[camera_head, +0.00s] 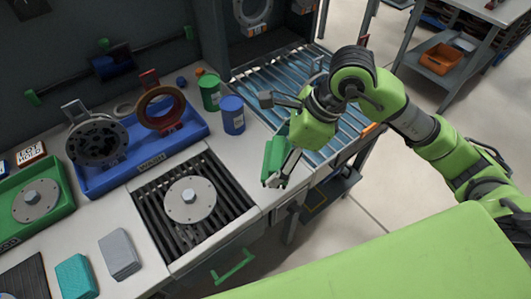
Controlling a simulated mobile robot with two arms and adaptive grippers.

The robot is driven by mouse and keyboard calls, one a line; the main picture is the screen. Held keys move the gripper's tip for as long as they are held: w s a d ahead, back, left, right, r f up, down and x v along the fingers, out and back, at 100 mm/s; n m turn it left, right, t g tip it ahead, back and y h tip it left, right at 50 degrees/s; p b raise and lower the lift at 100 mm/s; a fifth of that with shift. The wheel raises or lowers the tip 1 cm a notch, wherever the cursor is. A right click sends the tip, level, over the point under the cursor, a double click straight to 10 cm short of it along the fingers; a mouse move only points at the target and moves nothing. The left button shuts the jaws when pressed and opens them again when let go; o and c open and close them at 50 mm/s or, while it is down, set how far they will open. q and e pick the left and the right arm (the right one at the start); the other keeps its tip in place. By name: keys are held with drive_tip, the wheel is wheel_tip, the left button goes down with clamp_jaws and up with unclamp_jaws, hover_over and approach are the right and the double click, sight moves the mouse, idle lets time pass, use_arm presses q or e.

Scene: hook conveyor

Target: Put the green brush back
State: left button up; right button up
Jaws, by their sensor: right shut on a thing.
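A green block-like thing (275,154), which I take to be the green brush, is at my right gripper (276,179). The right gripper is shut on it, above the right end of the grey worktop and beside the roller conveyor. The gripper's fingers and wrist hide part of the brush, and its bristles cannot be made out. My left gripper is not in view.
A blue can (232,116) and a green can (210,93) stand left of the gripper. A blue tray (190,135) holds rings. Grey (119,255) and teal (75,278) blocks lie at the front left.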

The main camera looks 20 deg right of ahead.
drive_tip(key=w, duration=0.1)
drive_tip(key=w+f, duration=0.1)
drive_tip(key=w, duration=0.1)
drive_tip(key=w+p, duration=0.1)
drive_tip(key=shift+w+f, duration=0.15)
drive_tip(key=shift+f, duration=0.15)
drive_tip(key=w+f, duration=0.2)
drive_tip(key=w+f+p, duration=0.1)
drive_tip(key=w+f, duration=0.1)
drive_tip(key=f, duration=0.1)
drive_tip(key=shift+w+f, duration=0.25)
drive_tip(key=shift+f, duration=0.05)
drive_tip(key=shift+w+f, duration=0.2)
drive_tip(key=shift+f, duration=0.1)
wheel_tip(320, 180, down, 2)
drive_tip(key=shift+f+p, duration=0.15)
drive_tip(key=shift+p, duration=0.65)
drive_tip(key=shift+f, duration=0.4)
